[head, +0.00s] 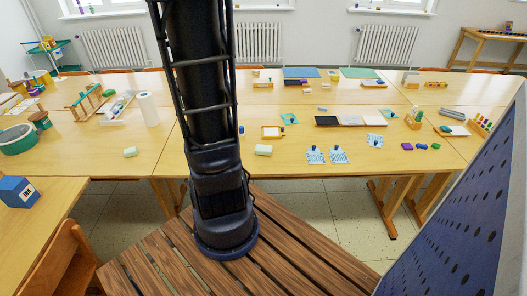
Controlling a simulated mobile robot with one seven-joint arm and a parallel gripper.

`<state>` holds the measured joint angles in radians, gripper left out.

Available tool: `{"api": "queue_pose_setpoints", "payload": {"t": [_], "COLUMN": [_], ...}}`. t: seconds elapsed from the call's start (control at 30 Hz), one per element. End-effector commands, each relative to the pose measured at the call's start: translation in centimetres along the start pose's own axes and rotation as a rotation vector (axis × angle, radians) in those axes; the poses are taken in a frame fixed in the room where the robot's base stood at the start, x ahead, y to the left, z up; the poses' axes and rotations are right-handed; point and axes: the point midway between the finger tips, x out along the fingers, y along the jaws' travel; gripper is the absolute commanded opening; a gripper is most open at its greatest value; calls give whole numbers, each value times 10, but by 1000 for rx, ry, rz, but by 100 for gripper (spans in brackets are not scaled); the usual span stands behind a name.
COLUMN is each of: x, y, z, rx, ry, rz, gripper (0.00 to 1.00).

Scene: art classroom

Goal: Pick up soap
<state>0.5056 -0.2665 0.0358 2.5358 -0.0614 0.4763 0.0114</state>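Two small pale green blocks that look like soap lie on the wooden tables. One block (130,152) is near the front edge of the left table, in the clear. The other block (263,150) is near the front edge, just right of my dark arm. I cannot tell from this view which one is the soap. My arm rises through the middle of the picture and hides part of the tables behind it. My gripper is not in view.
A paper roll (148,109) stands behind the left block. Blue spotted cards (339,155) lie further right. A perforated panel (470,215) blocks the right foreground. A blue box (18,192) stands at far left.

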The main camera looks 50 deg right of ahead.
Motion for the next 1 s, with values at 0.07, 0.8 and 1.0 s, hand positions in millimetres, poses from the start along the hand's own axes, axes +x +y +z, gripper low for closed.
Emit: {"api": "queue_pose_setpoints", "payload": {"t": [0.07,0.8,1.0], "x": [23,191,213], "y": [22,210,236], "z": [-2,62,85], "rx": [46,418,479], "ry": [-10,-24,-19], "rz": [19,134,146], "gripper": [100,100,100]}}
